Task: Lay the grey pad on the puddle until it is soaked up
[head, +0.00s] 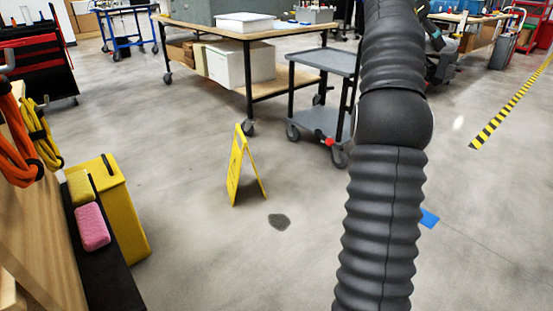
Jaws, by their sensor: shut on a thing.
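A small dark grey patch (279,222) with an irregular outline lies flat on the concrete floor, just right of and in front of the yellow folding floor sign. It looks like the puddle. I see no separate grey pad in this view. My gripper is out of view; my dark ribbed arm crosses the right half of the picture from bottom to top and hides the floor behind it.
The yellow sign (238,165) stands by the patch. A pink sponge (92,227) and a yellow sponge (81,188) lie on a black ledge at left, beside a yellow bin (122,205). A grey cart (325,61) stands behind. A blue floor mark (429,218) shows right.

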